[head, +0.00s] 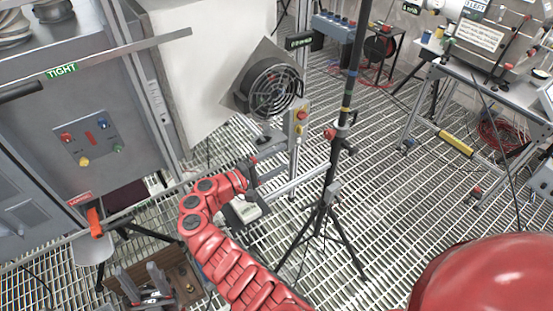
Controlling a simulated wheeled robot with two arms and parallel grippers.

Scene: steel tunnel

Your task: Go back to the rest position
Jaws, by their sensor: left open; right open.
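A grey cabinet (88,100) fills the left side. A workbench (480,85) is at upper right. Open grating (400,220) lies between.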

